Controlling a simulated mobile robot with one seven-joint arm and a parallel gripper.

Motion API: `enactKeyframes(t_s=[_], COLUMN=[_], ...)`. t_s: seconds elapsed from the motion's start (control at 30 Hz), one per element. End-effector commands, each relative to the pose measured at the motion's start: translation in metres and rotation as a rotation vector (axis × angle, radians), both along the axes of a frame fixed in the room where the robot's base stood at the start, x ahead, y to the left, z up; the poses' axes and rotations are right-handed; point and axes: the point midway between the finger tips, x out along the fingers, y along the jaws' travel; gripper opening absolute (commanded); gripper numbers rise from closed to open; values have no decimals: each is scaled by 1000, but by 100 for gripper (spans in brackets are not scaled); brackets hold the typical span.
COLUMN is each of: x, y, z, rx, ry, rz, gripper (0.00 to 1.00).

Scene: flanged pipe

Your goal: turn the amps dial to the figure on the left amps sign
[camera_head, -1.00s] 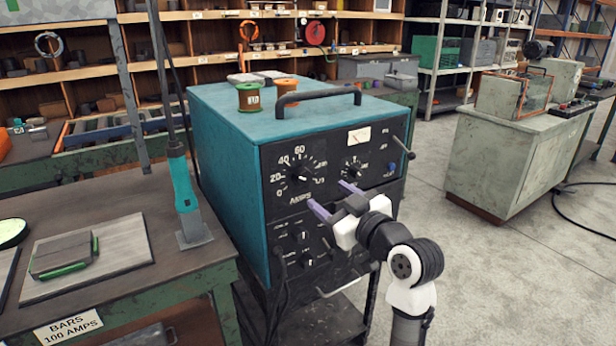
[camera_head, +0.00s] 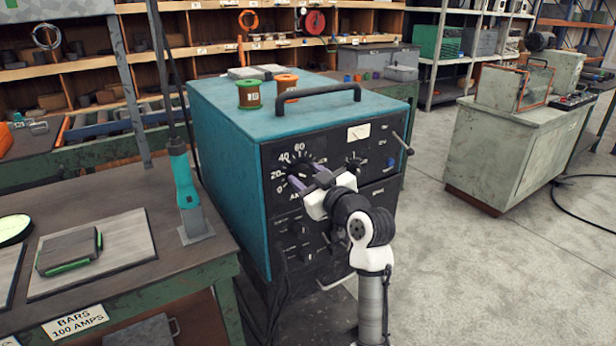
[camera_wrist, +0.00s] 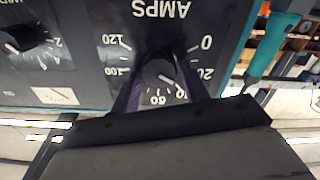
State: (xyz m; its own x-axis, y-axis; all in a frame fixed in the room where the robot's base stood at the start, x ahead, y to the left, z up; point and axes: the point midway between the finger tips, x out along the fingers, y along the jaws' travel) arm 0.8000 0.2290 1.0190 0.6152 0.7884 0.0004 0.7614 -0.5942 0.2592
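The amps dial (camera_head: 302,168) is a black knob on the front panel of the teal welding machine (camera_head: 225,140), partly hidden by my gripper in the head view. In the wrist view, upside down, the dial (camera_wrist: 158,71) has figures from 0 to 120, and its white pointer mark faces roughly the 40. My gripper (camera_wrist: 162,78) has its two purple fingers apart, one on each side of the dial; whether they touch it I cannot tell. In the head view my gripper (camera_head: 308,179) is at the panel.
A smaller dial (camera_wrist: 25,38) sits beside the amps dial. A workbench (camera_head: 120,230) with a steel plate and a teal-handled tool (camera_head: 185,185) stands at the left. Two spools (camera_head: 250,94) and a handle are on the machine's top. Open floor lies to the right.

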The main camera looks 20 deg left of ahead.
Motion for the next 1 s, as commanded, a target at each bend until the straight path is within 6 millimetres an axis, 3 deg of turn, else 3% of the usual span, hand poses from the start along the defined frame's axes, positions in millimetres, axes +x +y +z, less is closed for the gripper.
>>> enactKeyframes(t_s=[0.03,0.23,0.57,1.0], x=[0,0,0,1], y=[0,0,0,-1], z=[0,0,1,2], rx=[0,0,34,242], ry=[0,0,44,314], rz=[0,0,1,1], gripper=[38,14,14,14])
